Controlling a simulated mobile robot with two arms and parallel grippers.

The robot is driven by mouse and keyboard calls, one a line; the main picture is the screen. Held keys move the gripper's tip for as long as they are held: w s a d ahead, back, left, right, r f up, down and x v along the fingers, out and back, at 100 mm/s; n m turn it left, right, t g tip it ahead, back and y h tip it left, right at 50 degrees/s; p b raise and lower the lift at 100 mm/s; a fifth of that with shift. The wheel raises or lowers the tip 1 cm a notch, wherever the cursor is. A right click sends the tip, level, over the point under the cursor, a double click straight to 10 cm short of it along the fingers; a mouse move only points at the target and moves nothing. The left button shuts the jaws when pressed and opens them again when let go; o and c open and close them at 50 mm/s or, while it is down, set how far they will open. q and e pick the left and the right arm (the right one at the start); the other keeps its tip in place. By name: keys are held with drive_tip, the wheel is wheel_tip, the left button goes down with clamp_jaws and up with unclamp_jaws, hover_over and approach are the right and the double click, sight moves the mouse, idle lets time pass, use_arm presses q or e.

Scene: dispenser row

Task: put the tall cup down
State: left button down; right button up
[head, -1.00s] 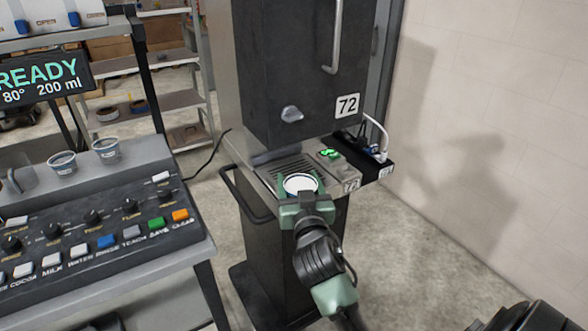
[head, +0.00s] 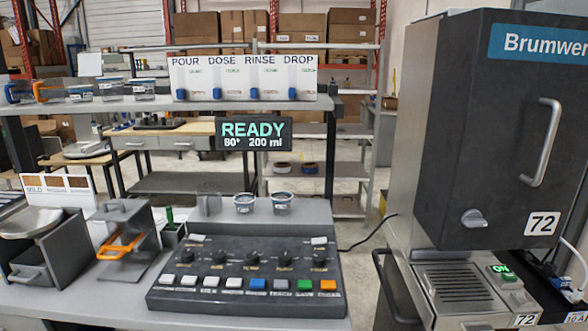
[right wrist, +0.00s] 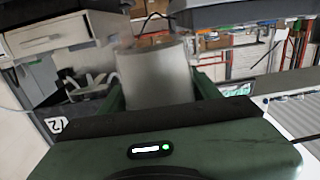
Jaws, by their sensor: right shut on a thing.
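My right gripper (right wrist: 157,88) shows only in the right wrist view. Its two green fingers are shut on a tall, pale grey cup (right wrist: 156,76), one finger on each side. The cup appears upright; its far side and contents are hidden. In the head view, the grate (head: 455,281) of dispenser 72 (head: 500,130) is bare where visible. My left gripper is in neither current view.
More small cups (head: 110,88) stand on the upper shelf. A READY display (head: 253,133) hangs below it. The dispenser's green light (head: 501,269) reads ON.

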drive_tip(key=s+f, duration=0.3)
drive_tip(key=s, duration=0.5)
drive_tip(key=shift+a, duration=0.15)
